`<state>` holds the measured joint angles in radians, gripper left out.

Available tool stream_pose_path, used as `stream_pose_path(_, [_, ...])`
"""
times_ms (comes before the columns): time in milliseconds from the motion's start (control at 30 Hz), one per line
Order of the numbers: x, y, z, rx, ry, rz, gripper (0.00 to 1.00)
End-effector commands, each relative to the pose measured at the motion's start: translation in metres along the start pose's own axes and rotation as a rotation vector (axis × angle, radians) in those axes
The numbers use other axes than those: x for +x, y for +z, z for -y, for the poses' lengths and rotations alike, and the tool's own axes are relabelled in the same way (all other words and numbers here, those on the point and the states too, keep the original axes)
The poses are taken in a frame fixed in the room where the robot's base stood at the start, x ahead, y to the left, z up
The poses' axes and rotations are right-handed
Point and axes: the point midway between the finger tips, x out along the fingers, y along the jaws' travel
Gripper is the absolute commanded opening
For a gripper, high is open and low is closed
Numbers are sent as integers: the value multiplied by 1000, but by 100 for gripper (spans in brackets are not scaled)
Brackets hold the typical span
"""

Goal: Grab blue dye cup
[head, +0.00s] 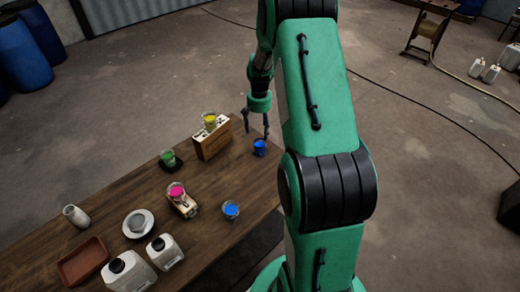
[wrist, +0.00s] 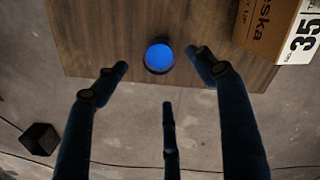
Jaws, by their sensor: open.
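A small blue cup (head: 259,147) stands upright near the far right edge of the wooden table in the head view. In the wrist view the round blue cup (wrist: 159,58) is seen from above, close to the table edge. My gripper (head: 257,130) is above and around that spot, its fingers pointing down. In the wrist view my gripper (wrist: 157,72) is open, with three spread dark fingers and nothing between them; the cup shows just beyond the fingertips. A second cup with blue contents (head: 231,210) stands nearer the front right edge of the table.
A cardboard box (head: 212,138) with a yellow cup (head: 209,119) on top stands left of the gripper. A green cup (head: 168,158), a pink cup (head: 176,190), white jugs (head: 128,272) and a reddish tray (head: 83,262) are further along the table (head: 205,240).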

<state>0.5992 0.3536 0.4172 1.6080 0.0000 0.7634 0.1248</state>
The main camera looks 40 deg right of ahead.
Motion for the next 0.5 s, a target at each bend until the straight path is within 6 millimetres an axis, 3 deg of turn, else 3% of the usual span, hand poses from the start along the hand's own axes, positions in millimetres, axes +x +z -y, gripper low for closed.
stream_pose_path(200, [35,0,0,0,0,2,70])
stream_pose_path(500, [50,0,0,0,0,0,70])
